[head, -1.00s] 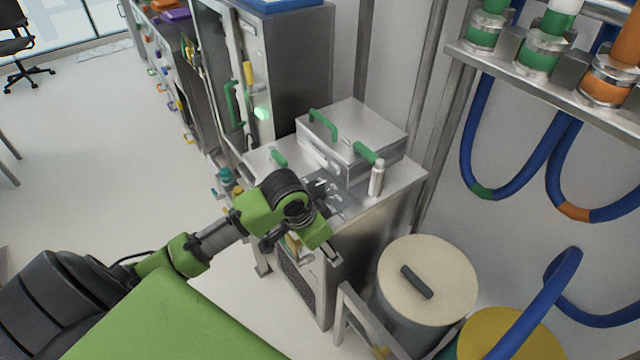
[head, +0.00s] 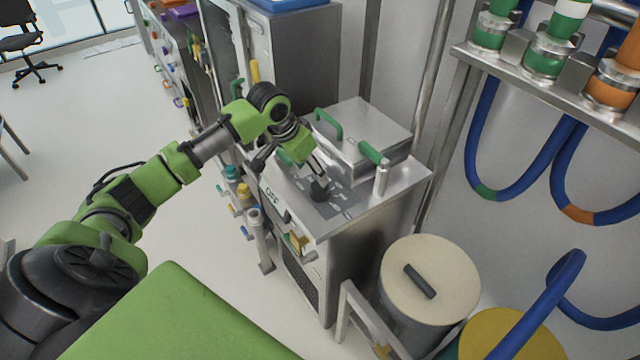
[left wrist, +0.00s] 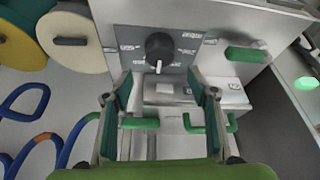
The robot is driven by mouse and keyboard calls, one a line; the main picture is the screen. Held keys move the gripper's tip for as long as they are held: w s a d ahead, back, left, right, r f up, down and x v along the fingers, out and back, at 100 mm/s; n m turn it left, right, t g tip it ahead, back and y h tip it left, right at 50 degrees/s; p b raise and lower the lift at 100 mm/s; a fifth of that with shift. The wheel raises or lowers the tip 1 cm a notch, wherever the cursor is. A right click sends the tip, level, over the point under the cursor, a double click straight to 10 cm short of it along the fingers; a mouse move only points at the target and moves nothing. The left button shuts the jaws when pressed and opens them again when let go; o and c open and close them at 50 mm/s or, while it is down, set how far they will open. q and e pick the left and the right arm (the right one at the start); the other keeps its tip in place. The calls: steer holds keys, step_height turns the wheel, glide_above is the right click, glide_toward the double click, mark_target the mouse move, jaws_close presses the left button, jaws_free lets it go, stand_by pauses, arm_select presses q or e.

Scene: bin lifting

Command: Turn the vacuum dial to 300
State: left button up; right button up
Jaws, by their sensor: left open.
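The black vacuum dial (head: 320,190) sits on a dark panel on top of the steel cabinet. In the left wrist view the dial (left wrist: 159,48) is at the upper middle, and its white mark points toward the bottom of the picture. The printed numbers around it are too small to read. My left gripper (head: 292,163) is above the cabinet top, close to the dial. In the left wrist view my left gripper (left wrist: 160,82) has its two fingers wide apart, with nothing between them. The dial lies beyond the fingertips. My right gripper is not seen.
A steel lid box with green handles (head: 362,135) stands behind the dial, with a silver cylinder (head: 381,178) beside it. A pale round-lidded drum (head: 430,280) stands at the cabinet's right. Blue hoses (head: 478,130) hang at the right. Open floor lies at the left.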

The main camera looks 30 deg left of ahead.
mark_target(320, 190)
arm_select(q)
steer(key=p+x, duration=0.1)
steer(key=x, duration=0.8)
steer(key=shift+f, duration=0.15)
steer(key=c, duration=1.1)
